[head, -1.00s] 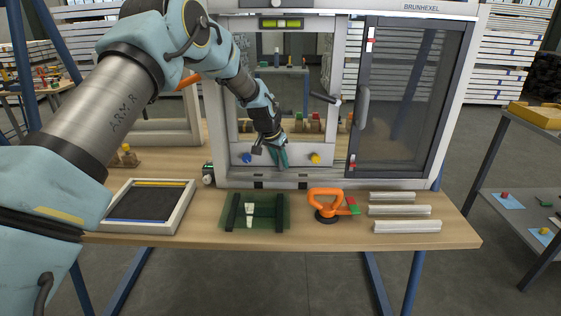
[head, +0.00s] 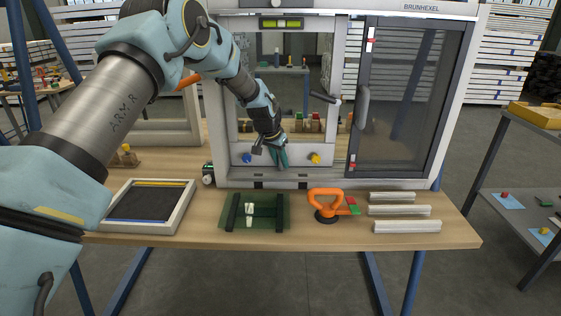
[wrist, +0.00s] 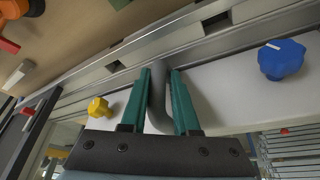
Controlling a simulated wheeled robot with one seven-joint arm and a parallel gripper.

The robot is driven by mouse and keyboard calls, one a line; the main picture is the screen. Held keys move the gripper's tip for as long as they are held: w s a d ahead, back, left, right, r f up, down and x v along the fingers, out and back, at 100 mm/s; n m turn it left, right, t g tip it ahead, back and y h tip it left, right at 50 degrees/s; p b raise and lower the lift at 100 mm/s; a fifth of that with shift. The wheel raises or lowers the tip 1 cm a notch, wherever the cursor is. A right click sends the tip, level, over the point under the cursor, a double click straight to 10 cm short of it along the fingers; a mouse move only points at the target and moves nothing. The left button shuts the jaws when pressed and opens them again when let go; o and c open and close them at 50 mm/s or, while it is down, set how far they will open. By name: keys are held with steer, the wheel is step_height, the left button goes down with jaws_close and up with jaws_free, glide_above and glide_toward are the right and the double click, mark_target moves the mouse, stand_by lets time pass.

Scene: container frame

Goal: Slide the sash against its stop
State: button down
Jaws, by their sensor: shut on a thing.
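The dark-framed sash (head: 405,100) with a grey handle (head: 363,107) stands at the right of the white window frame (head: 452,100) in the head view. My gripper (head: 281,164) is left of it, at the frame's low white panel (head: 297,154). In the wrist view my gripper's teal fingers (wrist: 161,85) are shut on a grey upright handle (wrist: 157,105) in front of this panel. A blue knob (wrist: 282,60) and a yellow knob (wrist: 99,108) sit on either side of the handle. My fingers hide part of the handle in the head view.
On the bench (head: 455,232) are a framed dark tray (head: 187,217), a green glass pane (head: 273,212), an orange suction lifter (head: 325,193) and pale strips (head: 407,227). A dark lever (head: 322,98) juts out between the opening and the sash.

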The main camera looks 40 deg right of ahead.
steer(key=shift+s+f, duration=0.15)
steer(key=shift+f, duration=0.05)
steer(key=s+d+b, duration=0.1)
steer(key=s+d, duration=0.1)
steer(key=d, duration=0.1)
steer(key=s+d+b, duration=0.1)
steer(key=s+d, duration=0.2)
steer(key=shift+s+d+f, duration=0.15)
steer(key=shift+s+d, duration=0.25)
steer(key=c, duration=0.8)
jaws_free()
steer(key=shift+o, duration=0.2)
steer(key=shift+w+r, duration=0.15)
steer(key=shift+r, duration=0.1)
steer(key=shift+r+b, duration=0.2)
steer(key=shift+b, duration=0.1)
steer(key=b+v, duration=0.3)
steer(key=v, duration=0.7)
